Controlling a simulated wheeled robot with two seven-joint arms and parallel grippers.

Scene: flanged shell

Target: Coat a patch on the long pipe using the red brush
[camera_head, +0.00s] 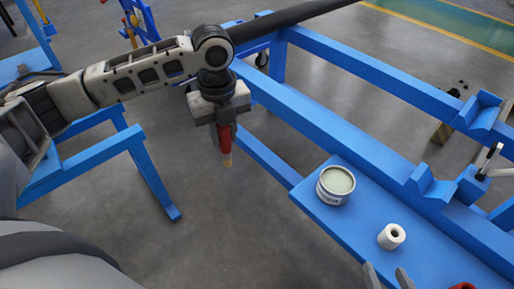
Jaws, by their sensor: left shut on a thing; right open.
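My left gripper (224,122) is shut on the red brush (226,138). The brush hangs with its pale tip downward, over the grey floor and left of the blue frame. The long pipe (290,17) is dark and runs toward the top right; my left wrist hides its near end. An open can (335,186) with pale contents stands on the blue shelf, right of the brush and apart from it. My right gripper (388,279) shows only its two fingertips at the bottom edge, spread apart, with nothing visible between them.
A white roll (391,237) stands on the blue shelf (345,229) near the can. A red object (462,286) is cut off at the bottom edge. The blue frame (350,138) has V-shaped supports at right. Another blue stand (100,161) is at left. Open floor lies between.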

